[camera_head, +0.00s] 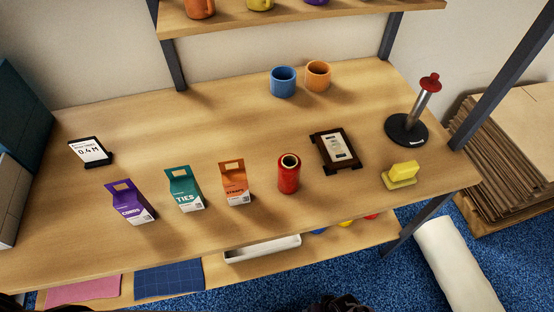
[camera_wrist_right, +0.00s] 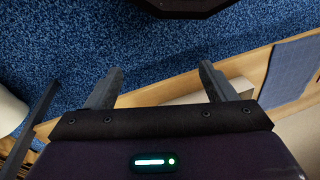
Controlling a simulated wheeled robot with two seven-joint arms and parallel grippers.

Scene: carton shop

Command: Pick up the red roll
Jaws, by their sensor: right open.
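The red roll (camera_head: 289,175) stands upright on the wooden table (camera_head: 230,130) near its front edge, right of the middle. Its top shows a pale ring with a dark hole. My right gripper (camera_wrist_right: 161,80) shows in the right wrist view with its two fingers spread apart and nothing between them. Blue carpet lies behind the fingers, and the roll is not in that view. My left gripper is in neither view.
Left of the roll stand an orange carton (camera_head: 235,185), a teal carton (camera_head: 184,190) and a purple carton (camera_head: 130,203). A dark framed stand (camera_head: 337,150) is close on its right, then a yellow block (camera_head: 402,175) and a red-topped post (camera_head: 408,125). Two mugs stand behind.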

